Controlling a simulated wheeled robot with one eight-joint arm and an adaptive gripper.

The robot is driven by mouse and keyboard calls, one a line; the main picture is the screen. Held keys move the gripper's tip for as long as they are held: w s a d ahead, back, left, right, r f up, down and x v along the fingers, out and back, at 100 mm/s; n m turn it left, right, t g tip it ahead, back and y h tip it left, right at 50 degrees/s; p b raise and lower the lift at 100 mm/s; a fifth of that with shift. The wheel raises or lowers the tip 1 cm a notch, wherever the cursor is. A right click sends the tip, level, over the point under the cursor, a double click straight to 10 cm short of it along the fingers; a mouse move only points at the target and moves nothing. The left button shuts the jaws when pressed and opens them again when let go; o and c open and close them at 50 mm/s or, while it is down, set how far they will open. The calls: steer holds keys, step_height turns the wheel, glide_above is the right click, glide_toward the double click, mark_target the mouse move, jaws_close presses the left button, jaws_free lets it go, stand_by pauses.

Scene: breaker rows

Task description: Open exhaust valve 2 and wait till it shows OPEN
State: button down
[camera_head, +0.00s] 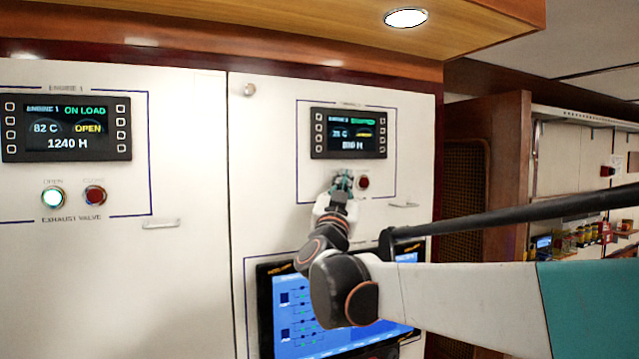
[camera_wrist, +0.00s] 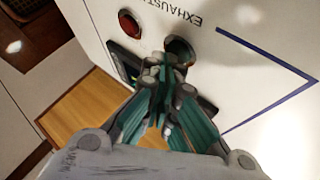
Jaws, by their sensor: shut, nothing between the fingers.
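The engine 2 panel has a display (camera_head: 348,133) with a green status word, a temperature and a yellow word too small to read surely. Below it is a red button (camera_head: 363,183), which also shows in the wrist view (camera_wrist: 129,23). Beside that, a dark round button (camera_wrist: 179,47) sits next to the EXHAUST lettering, partly behind my fingertips. My gripper (camera_head: 343,181) is shut and empty, its tips (camera_wrist: 168,70) right at this dark button. I cannot tell whether they touch it. In the head view my gripper hides this button.
To the left, the engine 1 display (camera_head: 66,128) reads ON LOAD and OPEN, above a lit OPEN button (camera_head: 53,197) and a red CLOSE button (camera_head: 95,195). A large blue screen (camera_head: 300,310) is below my arm. Small handles (camera_head: 403,205) stick out of the cabinet doors.

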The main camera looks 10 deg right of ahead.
steer(key=shift+s, duration=0.7)
steer(key=shift+s+d+p, duration=0.1)
steer(key=shift+s+d, duration=0.2)
steer(key=shift+s, duration=0.45)
steer(key=shift+s+d+p, duration=0.1)
steer(key=shift+s+d, duration=0.15)
steer(key=shift+s, duration=0.5)
steer(key=shift+s+d+p, duration=0.1)
steer(key=shift+s+d, duration=0.2)
steer(key=shift+s, duration=0.45)
